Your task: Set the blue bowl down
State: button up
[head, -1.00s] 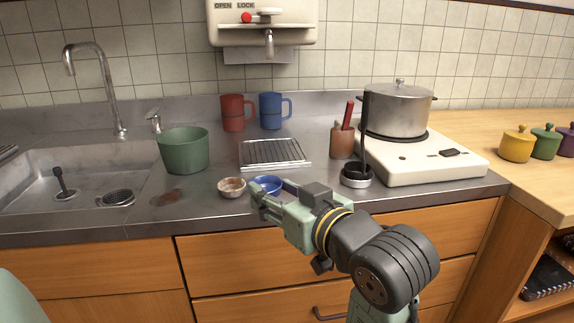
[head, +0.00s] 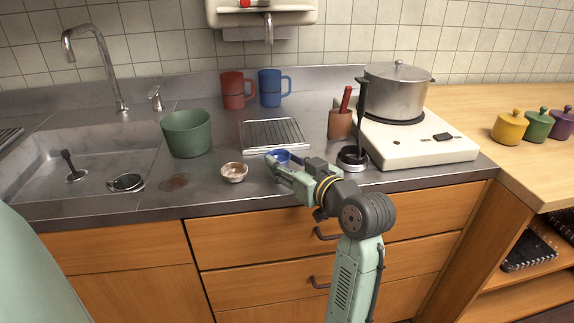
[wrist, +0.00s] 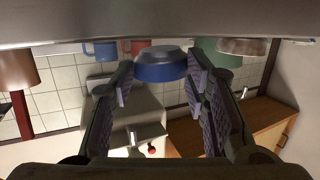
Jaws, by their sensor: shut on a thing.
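The blue bowl (head: 282,156) is at the tips of my gripper (head: 282,163) over the steel counter, in front of the wire rack. My gripper is shut on it. In the wrist view, which is upside down, the blue bowl (wrist: 160,66) shows between the two fingers (wrist: 158,82), its base very close to the counter surface. I cannot tell whether it touches. In the head view the fingers hide much of the bowl.
A small pale-rimmed bowl (head: 234,172) stands just left of my gripper. A wire rack (head: 273,134) lies behind. A green tub (head: 187,134) is left, a black-and-steel holder (head: 352,158) right. The sink (head: 85,165) is far left.

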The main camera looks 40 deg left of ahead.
jog(key=shift+f, duration=0.5)
jog(key=shift+s+f+b, duration=0.1)
jog(key=shift+f+b, duration=0.2)
jog(key=shift+f, duration=0.35)
